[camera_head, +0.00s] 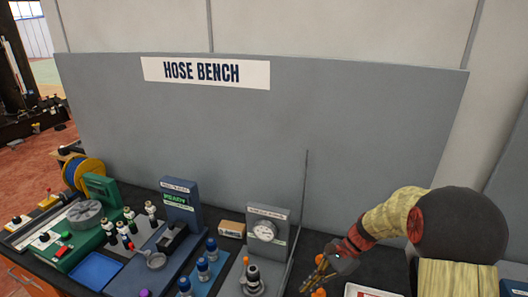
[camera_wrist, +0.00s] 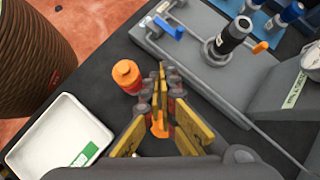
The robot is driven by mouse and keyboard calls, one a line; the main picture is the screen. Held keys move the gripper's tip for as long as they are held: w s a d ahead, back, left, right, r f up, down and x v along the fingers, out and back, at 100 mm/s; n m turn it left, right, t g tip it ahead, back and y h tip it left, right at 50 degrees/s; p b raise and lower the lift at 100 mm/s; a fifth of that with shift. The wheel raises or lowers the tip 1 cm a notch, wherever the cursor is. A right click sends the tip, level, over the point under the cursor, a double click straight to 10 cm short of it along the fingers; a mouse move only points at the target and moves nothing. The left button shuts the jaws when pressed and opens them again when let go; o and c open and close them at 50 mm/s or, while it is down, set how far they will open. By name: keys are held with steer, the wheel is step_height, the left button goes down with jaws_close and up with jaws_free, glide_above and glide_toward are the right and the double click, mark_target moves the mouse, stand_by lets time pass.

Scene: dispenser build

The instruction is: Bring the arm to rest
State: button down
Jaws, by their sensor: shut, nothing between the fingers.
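My gripper (camera_head: 318,274) is at the right end of the bench in the head view, pointing down and to the left. In the wrist view my gripper (camera_wrist: 160,75) has its yellow fingers together with nothing between them. An orange cylindrical piece (camera_wrist: 127,74) stands on the dark bench top just left of the fingertips, and I see no contact for certain. More orange (camera_wrist: 158,128) shows behind the fingers, partly hidden by them. My arm bends in from the right side of the head view.
A grey gauge station (camera_head: 266,232) stands left of my gripper, with a thin upright rod (camera_head: 299,215) between. A white tray (camera_wrist: 45,135) with a green label lies near the bench edge. A brown ribbed bin (camera_wrist: 30,60) stands beyond. A grey back panel (camera_head: 250,130) rises behind.

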steer(key=s+d+r+n+t+h+b, duration=0.2)
steer(key=s+r+n, duration=0.4)
steer(key=s, duration=0.5)
steer(key=s+d+r+n+t+h+b, duration=0.2)
steer(key=s+r+n+t+h, duration=0.3)
steer(key=s+r, duration=0.5)
steer(key=shift+s+n+t+h+b, duration=0.35)
steer(key=shift+s+n+b, duration=0.25)
steer(key=shift+n, duration=0.5)
steer(key=shift+w+r, duration=0.1)
stand_by(4.7)
